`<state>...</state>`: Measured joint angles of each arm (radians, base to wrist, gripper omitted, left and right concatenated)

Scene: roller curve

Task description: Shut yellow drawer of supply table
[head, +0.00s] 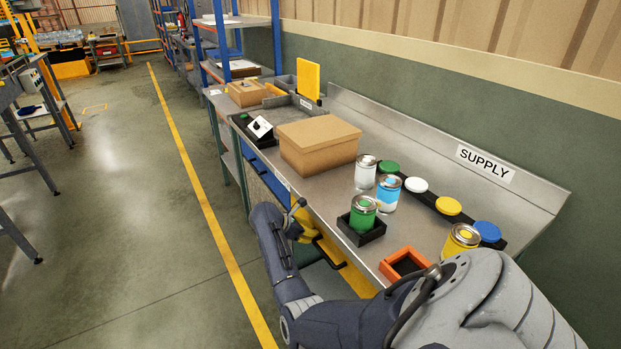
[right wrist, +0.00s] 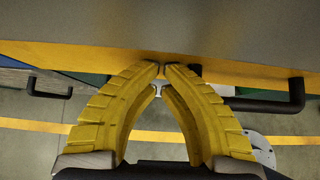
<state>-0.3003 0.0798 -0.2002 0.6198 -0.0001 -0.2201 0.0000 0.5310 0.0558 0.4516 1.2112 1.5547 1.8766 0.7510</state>
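The supply table (head: 425,225) is a metal bench along the right wall. Its yellow drawer (head: 352,275) is under the front edge, with a black bar handle (head: 328,255). How far out it stands is hard to tell. My right gripper (head: 303,222) has yellow fingers and is at the drawer's far end, beside the handle. In the right wrist view its fingertips (right wrist: 161,70) meet, with nothing seen held, close to the yellow drawer front (right wrist: 235,73). The handle (right wrist: 275,103) is right of the fingers there. My left gripper is not in view.
On the tabletop are a cardboard box (head: 318,143), several paint cans, a green can (head: 363,213) in a black tray, and an orange tray (head: 404,263). A blue drawer (head: 257,160) is farther along the front. The floor left of the table (head: 150,200) is clear.

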